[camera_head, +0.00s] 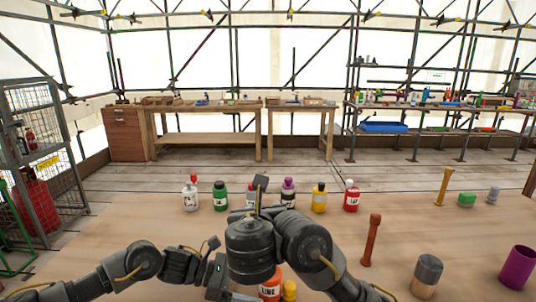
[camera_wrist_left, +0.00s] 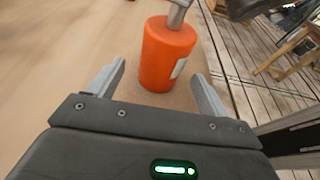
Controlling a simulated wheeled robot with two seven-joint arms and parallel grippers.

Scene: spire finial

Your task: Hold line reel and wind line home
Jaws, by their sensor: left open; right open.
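The orange line reel (camera_head: 270,287) stands at the near edge of the table, with a white label reading LINE. In the left wrist view the orange reel (camera_wrist_left: 166,52) is a cylinder with a grey metal piece on top.
A row of bottles, including a green one (camera_head: 220,197) and a red one (camera_head: 351,197), stands ahead. A brown baluster-like piece (camera_head: 371,240), a grey-topped cylinder (camera_head: 427,275) and a purple cup (camera_head: 518,266) stand right.

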